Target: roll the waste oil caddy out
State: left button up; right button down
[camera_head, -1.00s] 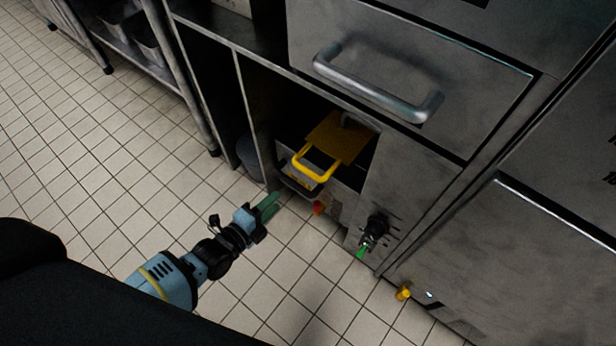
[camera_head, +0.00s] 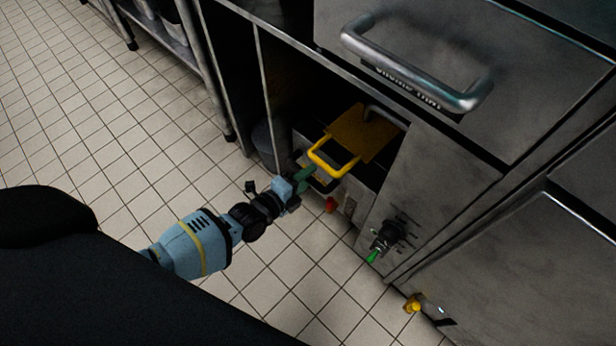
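The waste oil caddy (camera_head: 364,132) sits low inside the open bay under the steel unit. It has a yellow top and a yellow loop handle (camera_head: 333,165) at its front. My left gripper (camera_head: 305,178), with green fingers, is at the near left of the handle, close to the caddy's front. Its fingertips overlap the caddy front in the picture, and I cannot tell whether they touch it or how far apart they are. My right gripper is out of view.
A steel drawer with a bar handle (camera_head: 415,68) is above the bay. A red-tipped part (camera_head: 331,205), a black valve with a green lever (camera_head: 373,256) and a yellow fitting (camera_head: 412,304) sit low along the front. A grey bin (camera_head: 264,143) stands left. The tiled floor in front is clear.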

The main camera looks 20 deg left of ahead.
pick_arm(q)
jog(key=shift+w+d, duration=0.1)
jog(key=shift+w, duration=0.25)
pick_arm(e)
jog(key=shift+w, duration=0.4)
pick_arm(q)
jog(key=shift+c, duration=0.5)
jog(key=c, duration=0.7)
grip_shut()
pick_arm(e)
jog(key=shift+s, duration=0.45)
